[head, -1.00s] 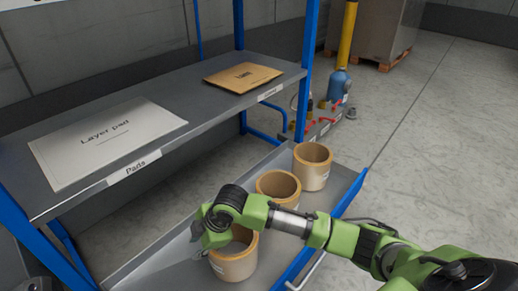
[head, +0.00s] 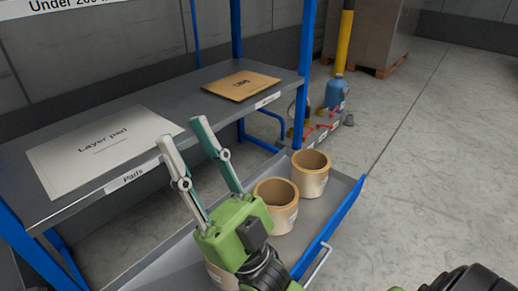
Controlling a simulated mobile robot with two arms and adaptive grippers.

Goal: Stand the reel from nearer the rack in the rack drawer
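The rack drawer (head: 338,218) is pulled out below the shelf, with a blue front edge and a handle. Three tan, hollow reels are in it. The far reel (head: 311,176) and the middle reel (head: 283,216) stand upright on their ends.
The rack shelf (head: 168,165) above the drawer holds a white layer pad (head: 98,145) and a brown cardboard pad (head: 241,85). A blue rack post (head: 304,75) rises at the drawer's far side. A blue bottle (head: 336,94) stands beyond. The floor to the right is clear.

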